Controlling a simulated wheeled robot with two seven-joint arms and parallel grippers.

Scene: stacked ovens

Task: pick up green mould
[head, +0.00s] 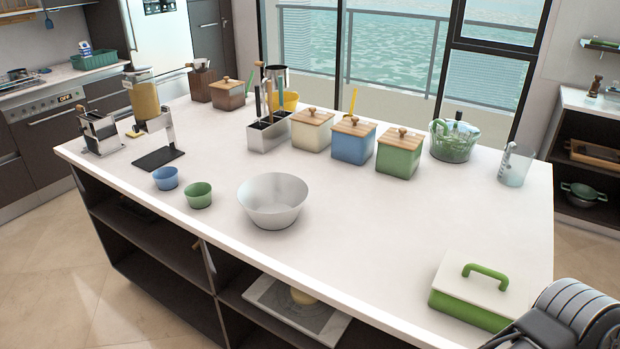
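The green mould (198,195) is a small, round, ribbed cup. It stands upright on the white island top near its front edge. A similar blue mould (166,178) stands just left of it, and a large white bowl (273,201) stands to its right. Nothing covers the green mould. A dark part of my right arm shows in the lower right corner, far from the mould, but no gripper fingers can be made out there. My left gripper is outside the picture.
A black stand (160,157) is behind the moulds. A white-lidded green box (475,292) sits at the front right, near my arm. Canisters (352,140), a utensil holder (268,134) and a glass jug (515,166) line the back. The island's middle right is clear.

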